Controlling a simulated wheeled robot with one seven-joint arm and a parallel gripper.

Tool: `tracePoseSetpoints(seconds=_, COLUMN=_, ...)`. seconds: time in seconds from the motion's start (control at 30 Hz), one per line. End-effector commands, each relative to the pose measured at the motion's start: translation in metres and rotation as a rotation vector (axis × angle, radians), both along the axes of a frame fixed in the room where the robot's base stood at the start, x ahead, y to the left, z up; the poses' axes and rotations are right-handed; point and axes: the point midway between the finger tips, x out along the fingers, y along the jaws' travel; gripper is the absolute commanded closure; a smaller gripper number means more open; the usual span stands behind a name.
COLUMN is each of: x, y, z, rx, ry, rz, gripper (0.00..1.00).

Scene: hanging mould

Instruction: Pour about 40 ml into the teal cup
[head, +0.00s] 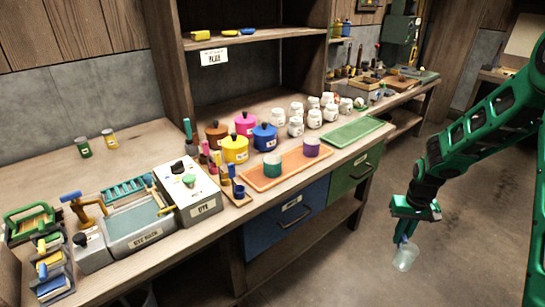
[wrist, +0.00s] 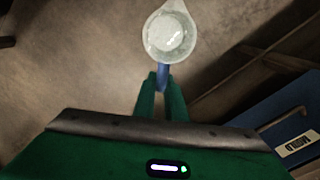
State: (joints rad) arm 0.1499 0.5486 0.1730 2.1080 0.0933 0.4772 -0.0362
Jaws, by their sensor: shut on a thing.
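The teal cup (head: 272,165) stands upright on the orange tray (head: 262,184) on the workbench, in the head view. My gripper (head: 403,235) is at the right, out over the floor in front of the bench and well apart from the cup. It is shut on the blue handle of a clear measuring cup (head: 405,257). In the wrist view my gripper (wrist: 162,82) holds the measuring cup (wrist: 169,37) by its handle. Something pale shows inside it, but I cannot tell how much.
A purple cup (head: 311,147) stands on the same tray. Colored pots (head: 235,149) and white jars (head: 296,126) stand behind it. A green tray (head: 352,132) lies to the right. The floor around my gripper is clear; the blue drawer (head: 289,213) is in the bench front.

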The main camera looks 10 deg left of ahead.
Motion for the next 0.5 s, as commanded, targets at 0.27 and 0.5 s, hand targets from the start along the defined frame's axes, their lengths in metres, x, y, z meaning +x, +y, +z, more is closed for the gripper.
tracePoseSetpoints(seconds=0.27, x=0.001, y=0.007, z=0.0, rx=0.0, ry=0.0, rz=0.01, gripper=1.0)
tracePoseSetpoints(seconds=0.5, x=0.004, y=0.014, z=0.002, rx=-0.001, ry=0.0, rz=0.027, gripper=1.0)
